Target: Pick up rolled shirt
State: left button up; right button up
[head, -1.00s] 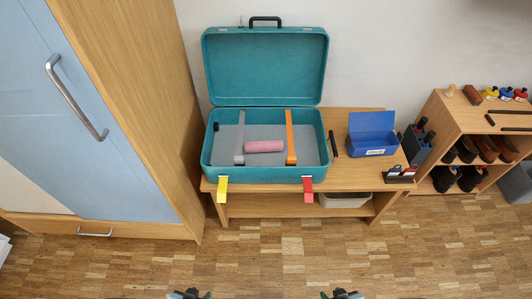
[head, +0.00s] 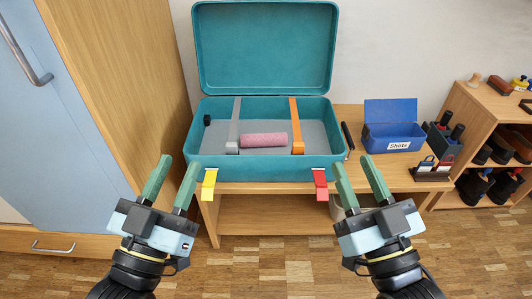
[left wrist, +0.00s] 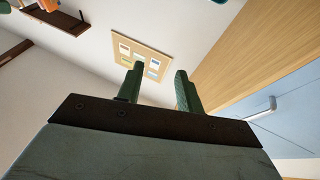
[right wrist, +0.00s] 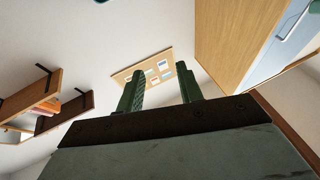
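A pink rolled shirt (head: 264,140) lies in the open teal suitcase (head: 218,173), between a grey strap (head: 233,128) and an orange strap (head: 296,128). My left gripper (head: 173,178) is open and empty, in front of the suitcase's left corner. My right gripper (head: 359,180) is open and empty, in front of and to the right of the suitcase. The left wrist view shows the left gripper's fingers (left wrist: 157,85) apart with nothing between them. The right wrist view shows the right gripper's fingers (right wrist: 160,88) the same way.
The suitcase stands on a wooden bench (head: 258,188), with yellow (head: 209,184) and red (head: 320,184) tabs at its front. A tall wardrobe (head: 115,80) is at left. A shoe shelf (head: 490,110) is at right.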

aim_at(275, 139)
jog(key=z, duration=0.1)
jog(key=i, duration=1.05)
jog(key=u, duration=0.65)
